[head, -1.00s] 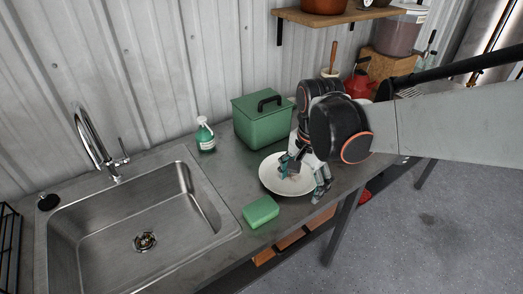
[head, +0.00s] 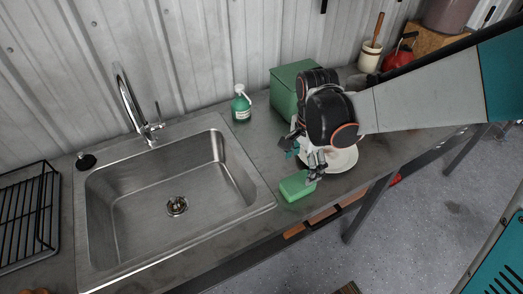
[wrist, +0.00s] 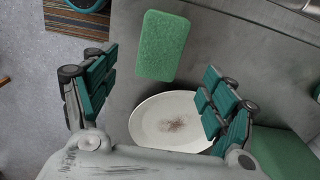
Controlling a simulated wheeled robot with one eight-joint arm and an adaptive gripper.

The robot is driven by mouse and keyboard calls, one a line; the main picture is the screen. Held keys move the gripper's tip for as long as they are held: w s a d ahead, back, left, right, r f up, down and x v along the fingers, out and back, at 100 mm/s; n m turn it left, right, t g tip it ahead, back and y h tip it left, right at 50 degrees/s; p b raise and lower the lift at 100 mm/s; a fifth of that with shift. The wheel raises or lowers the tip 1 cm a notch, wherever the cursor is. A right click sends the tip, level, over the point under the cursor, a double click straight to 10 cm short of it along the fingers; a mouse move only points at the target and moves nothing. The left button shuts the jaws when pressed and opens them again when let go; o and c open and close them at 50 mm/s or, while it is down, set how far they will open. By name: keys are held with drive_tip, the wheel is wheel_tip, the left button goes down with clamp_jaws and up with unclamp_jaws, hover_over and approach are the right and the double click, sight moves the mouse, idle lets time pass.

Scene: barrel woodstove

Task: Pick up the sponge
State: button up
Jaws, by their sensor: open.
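The sponge (head: 297,186) is a green block lying flat on the metal counter, to the right of the sink. In the wrist view the sponge (wrist: 163,46) lies beyond my fingertips, roughly between the lines of the two fingers. My gripper (head: 303,166) is open and empty, just above and behind the sponge in the head view. In the wrist view my gripper (wrist: 158,85) has its teal-padded fingers spread wide. The white plate (head: 342,160) is partly hidden behind my gripper; the wrist view shows the plate (wrist: 150,118) with a brownish mark on it.
The steel sink (head: 180,190) is left of the sponge. A green soap bottle (head: 241,104) and a green lidded box (head: 290,85) stand behind. A black dish rack (head: 28,215) is at far left. The counter's front edge is close to the sponge.

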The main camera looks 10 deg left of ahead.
sight(298, 182)
wheel_tip(298, 182, down, 10)
drive_tip(key=b, duration=0.3)
drive_tip(key=shift+a+r, duration=0.15)
drive_tip(key=shift+r, duration=0.1)
drive_tip(key=c, duration=0.9)
drive_tip(key=shift+r, duration=0.1)
wheel_tip(298, 182, up, 20)
drive_tip(key=p, duration=1.3)
drive_tip(key=shift+p, duration=0.35)
